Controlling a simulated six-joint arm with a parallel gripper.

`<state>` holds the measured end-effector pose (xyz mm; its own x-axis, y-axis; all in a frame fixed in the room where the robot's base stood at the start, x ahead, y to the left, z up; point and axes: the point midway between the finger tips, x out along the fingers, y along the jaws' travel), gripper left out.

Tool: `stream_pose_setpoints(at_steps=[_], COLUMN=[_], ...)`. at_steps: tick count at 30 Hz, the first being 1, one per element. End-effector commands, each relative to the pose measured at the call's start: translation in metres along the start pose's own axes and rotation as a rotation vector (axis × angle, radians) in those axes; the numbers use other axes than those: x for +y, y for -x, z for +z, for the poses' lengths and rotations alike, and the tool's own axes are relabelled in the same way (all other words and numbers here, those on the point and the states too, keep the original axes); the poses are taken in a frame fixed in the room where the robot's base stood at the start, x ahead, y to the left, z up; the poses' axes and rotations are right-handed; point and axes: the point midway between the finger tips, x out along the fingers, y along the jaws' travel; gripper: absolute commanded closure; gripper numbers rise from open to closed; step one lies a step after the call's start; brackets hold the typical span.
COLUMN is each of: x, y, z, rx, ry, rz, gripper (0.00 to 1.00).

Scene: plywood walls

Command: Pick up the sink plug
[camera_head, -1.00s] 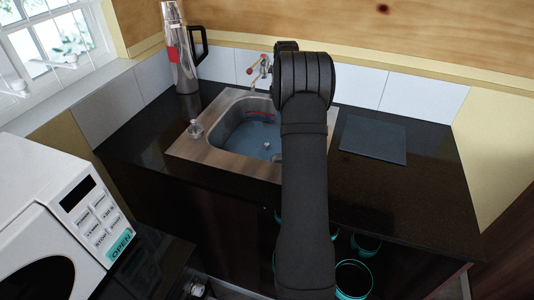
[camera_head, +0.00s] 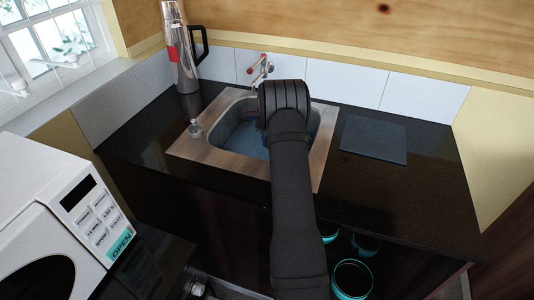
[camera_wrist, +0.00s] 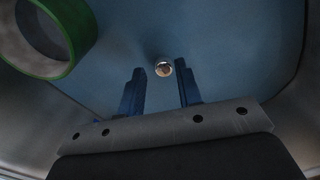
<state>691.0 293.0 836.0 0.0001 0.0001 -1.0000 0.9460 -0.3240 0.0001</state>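A small round metal knob (camera_wrist: 163,69), which looks like the top of the sink plug, shows against the blue floor of the sink in the wrist view. My gripper (camera_wrist: 160,67) is open, with its two blue fingers pointing at the knob. The knob appears between and beyond the fingertips; I cannot tell how far below it is. In the head view my arm reaches over the metal sink (camera_head: 225,160) and hides the knob and my fingers.
A green-rimmed round thing (camera_wrist: 42,36) lies in the basin at upper left in the wrist view. A tap (camera_head: 258,68) stands behind the sink. A small glassy object (camera_head: 195,129) sits on the left rim; a flask (camera_head: 180,55) stands behind. A dark board (camera_head: 373,139) lies right.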

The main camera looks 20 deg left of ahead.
Motion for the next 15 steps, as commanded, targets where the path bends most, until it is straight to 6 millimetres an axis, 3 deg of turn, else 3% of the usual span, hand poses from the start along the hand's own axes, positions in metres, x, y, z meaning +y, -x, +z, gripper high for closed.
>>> stream_pose_setpoints(at_steps=[5,15], x=[-0.001,-0.004], y=[-0.009,-0.053], z=[-0.001,-0.006], rx=[-0.001,0.001], ry=[0.000,0.000], rz=[-0.001,0.000], gripper=[0.68,0.68])
